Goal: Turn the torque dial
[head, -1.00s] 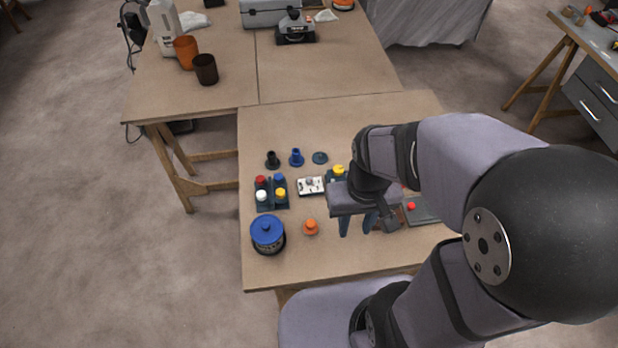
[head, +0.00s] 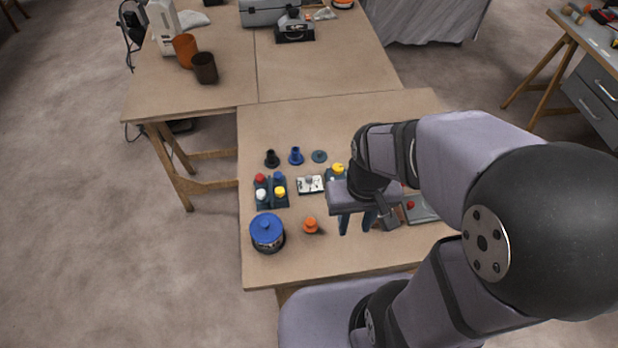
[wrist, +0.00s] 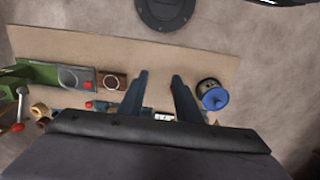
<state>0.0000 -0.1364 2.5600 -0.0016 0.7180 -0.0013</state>
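A brown block with a dark round dial face (wrist: 115,82) shows in the wrist view, left of my fingers. It looks like the torque dial, though I can read no label. In the head view my gripper and wrist mostly hide that spot. My gripper (head: 356,223) hangs over the front half of the table, fingers pointing down. In the wrist view its two dark fingers (wrist: 160,97) are well apart with nothing held between them. The gripper is beside the brown block, and I see no contact.
A grey box with a red button (head: 420,209) stands right of my gripper. An orange knob (head: 311,225) and a blue-lidded pot (head: 267,233) stand left. A white panel (head: 310,184) and a rack of coloured caps (head: 272,205) lie behind them.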

